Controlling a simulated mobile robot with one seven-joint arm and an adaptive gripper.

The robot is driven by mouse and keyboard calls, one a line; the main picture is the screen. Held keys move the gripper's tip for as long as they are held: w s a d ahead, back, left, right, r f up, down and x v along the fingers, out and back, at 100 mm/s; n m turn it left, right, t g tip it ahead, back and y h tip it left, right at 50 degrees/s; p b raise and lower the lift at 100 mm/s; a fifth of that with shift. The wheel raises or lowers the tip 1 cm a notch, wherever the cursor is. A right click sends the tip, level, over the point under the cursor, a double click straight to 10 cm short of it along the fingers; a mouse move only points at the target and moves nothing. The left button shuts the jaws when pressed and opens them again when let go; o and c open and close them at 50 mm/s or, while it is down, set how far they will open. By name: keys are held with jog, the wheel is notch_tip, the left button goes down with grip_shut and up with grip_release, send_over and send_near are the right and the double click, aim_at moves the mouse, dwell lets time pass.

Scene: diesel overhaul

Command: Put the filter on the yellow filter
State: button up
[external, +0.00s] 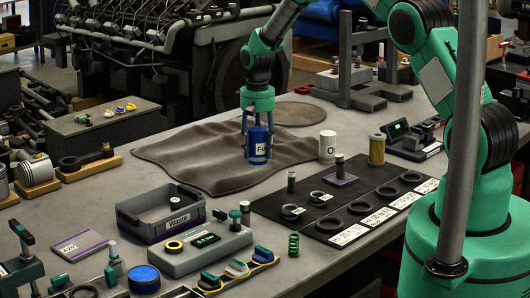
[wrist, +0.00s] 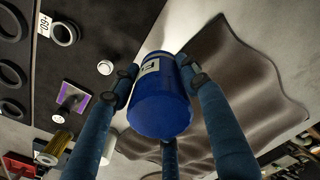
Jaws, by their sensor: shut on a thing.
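My gripper (external: 258,128) is shut on a blue filter (external: 259,149) with a white label band, held upright in the external view. The filter is over the grey cloth; I cannot tell if it touches it. In the wrist view the blue filter (wrist: 160,105) sits between the fingers of my gripper (wrist: 158,78). The yellow filter (external: 377,150) stands upright to the right, at the back edge of the dark mat, apart from my gripper. It also shows at lower left in the wrist view (wrist: 54,146).
A white filter (external: 327,147) stands between the blue and yellow ones. The dark mat (external: 345,192) holds black rings and a purple card with a pin. A grey waste bin (external: 160,212) is at front left. The rumpled grey cloth (external: 190,160) lies below my gripper.

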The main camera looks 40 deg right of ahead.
jog(key=s+d+r+m, duration=0.3)
jog(key=s+d+m, duration=0.1)
jog(key=s+d, duration=0.9)
jog(key=s+d+r+m+p, duration=0.1)
jog(key=s+d+r+m, duration=0.2)
jog(key=s+d, duration=1)
jog(key=d+m, duration=0.1)
jog(key=d, duration=0.6)
jog(key=p, duration=0.2)
send_over(378, 135)
jog(key=shift+s+a+f, duration=0.1)
jog(key=shift+s+f, duration=0.1)
jog(key=shift+f, duration=0.5)
jog(key=shift+w, duration=0.15)
jog(key=shift+d+f+p, duration=0.2)
jog(key=shift+f+p, duration=0.55)
jog(key=shift+f, duration=1)
jog(key=shift+f, duration=0.15)
